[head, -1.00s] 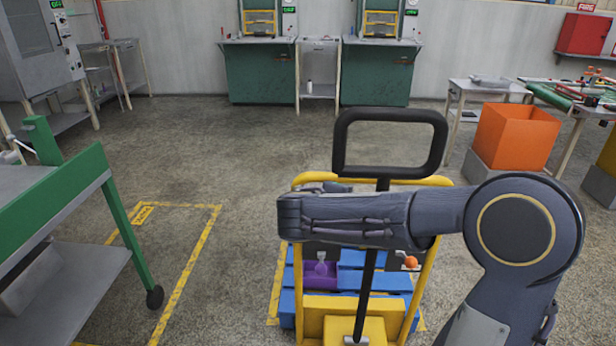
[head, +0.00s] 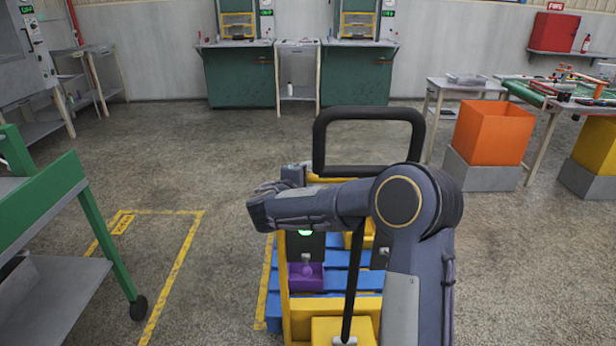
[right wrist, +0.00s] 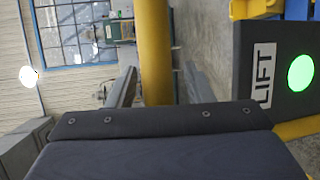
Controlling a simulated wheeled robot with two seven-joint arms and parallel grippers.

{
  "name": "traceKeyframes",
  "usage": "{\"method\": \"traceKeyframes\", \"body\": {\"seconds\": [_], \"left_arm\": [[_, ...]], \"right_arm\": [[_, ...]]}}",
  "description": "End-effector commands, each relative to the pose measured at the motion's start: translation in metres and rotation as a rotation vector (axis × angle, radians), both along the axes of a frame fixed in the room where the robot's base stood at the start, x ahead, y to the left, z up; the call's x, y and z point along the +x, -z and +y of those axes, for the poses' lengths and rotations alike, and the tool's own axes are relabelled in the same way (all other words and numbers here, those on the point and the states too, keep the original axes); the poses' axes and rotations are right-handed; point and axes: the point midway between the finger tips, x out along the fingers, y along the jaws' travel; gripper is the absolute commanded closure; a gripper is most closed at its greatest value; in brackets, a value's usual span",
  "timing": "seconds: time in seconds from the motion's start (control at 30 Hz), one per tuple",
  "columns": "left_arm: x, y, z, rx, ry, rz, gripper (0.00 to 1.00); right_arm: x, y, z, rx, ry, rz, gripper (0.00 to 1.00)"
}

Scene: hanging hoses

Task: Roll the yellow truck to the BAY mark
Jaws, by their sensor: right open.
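The yellow truck has a yellow frame (head: 284,300) and a black loop handle (head: 368,112), and stands in front of me at a blue pallet (head: 335,280). My right arm crosses it, hiding part of the frame. In the right wrist view my right gripper (right wrist: 160,88) is open, with a yellow bar (right wrist: 154,40) of the truck between its fingers. A dark panel marked LIFT (right wrist: 270,75) with a lit green light is beside it. A yellow-outlined floor bay (head: 178,268) with a small yellow label (head: 123,224) lies to the left; its lettering is too small to read. My left gripper is not in view.
A green-framed cart (head: 100,225) stands at the left, beside the bay. A purple bin (head: 306,276) rests on the pallet. An orange bin (head: 493,132) on a grey base stands at the right. Open floor lies between truck and green workbenches (head: 240,78).

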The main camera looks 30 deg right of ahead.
Motion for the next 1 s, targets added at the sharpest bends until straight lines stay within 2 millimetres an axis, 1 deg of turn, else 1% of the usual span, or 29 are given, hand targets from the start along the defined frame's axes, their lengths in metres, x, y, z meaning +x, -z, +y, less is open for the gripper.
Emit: {"method": "traceKeyframes", "body": {"seconds": [0.1, 0.37, 0.7, 0.73, 0.9, 1.0], "left_arm": [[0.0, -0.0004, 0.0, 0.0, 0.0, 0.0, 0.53], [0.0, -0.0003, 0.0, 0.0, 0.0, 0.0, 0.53], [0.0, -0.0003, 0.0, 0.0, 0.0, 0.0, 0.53], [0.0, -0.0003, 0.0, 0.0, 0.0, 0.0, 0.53], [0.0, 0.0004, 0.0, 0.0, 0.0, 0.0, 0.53], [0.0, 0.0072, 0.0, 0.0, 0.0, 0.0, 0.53]], "right_arm": [[0.004, 0.001, -0.0059, 0.0, 0.0, 0.0, 0.53], [0.0046, 0.0013, -0.0067, 0.0, -0.001, 0.001, 0.53], [0.0043, 0.0013, -0.0065, 0.0, 0.0, 0.0, 0.98], [0.0043, 0.0014, -0.0065, -0.001, 0.0, 0.001, 1.0], [0.0045, 0.0019, -0.0067, 0.0, 0.0, 0.0, 1.0], [0.0087, 0.0045, -0.0094, 0.0, 0.002, 0.0, 1.0]]}}
